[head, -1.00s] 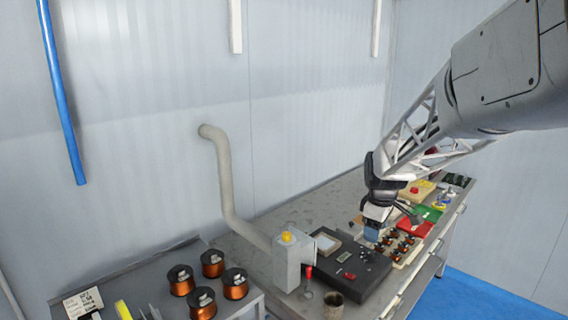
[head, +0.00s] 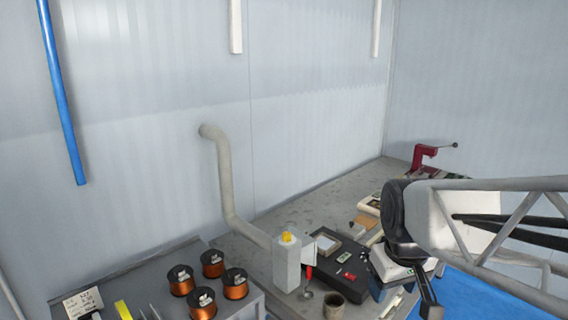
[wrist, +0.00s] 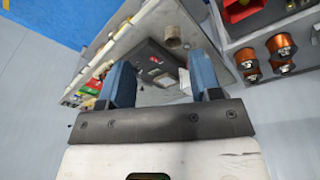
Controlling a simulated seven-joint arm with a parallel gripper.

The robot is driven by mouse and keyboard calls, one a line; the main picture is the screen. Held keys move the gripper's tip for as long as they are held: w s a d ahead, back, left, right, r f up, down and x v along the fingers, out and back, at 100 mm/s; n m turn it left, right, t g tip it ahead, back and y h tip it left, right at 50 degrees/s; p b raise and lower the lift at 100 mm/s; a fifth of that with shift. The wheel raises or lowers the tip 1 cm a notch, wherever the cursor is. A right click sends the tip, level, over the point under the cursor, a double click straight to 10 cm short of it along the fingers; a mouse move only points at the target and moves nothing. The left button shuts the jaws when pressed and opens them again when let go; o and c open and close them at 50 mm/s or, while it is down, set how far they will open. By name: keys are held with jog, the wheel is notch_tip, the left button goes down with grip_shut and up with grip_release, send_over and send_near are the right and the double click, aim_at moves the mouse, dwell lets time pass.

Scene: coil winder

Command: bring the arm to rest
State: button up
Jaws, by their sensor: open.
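My gripper (wrist: 163,84) shows in the wrist view with its two blue fingers wide apart and nothing between them. In the head view my arm reaches in from the right, and my gripper (head: 385,290) hangs at the lower right, in front of the workbench (head: 330,215). Its fingertips are hard to make out there. The wrist view looks across the bench from above, with the black machine base (wrist: 155,65) seen between and beyond the fingers.
Several copper wire spools (head: 210,264) stand on a side table at lower left. A red press (head: 425,155) is at the bench's far end. Blue floor lies right.

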jog(key=s+a+f+m, duration=0.1)
jog(key=s+m, duration=0.1)
jog(key=s, duration=0.7)
jog(key=shift+f+m, duration=0.4)
jog(key=shift+c, duration=0.2)
dwell(1.3)
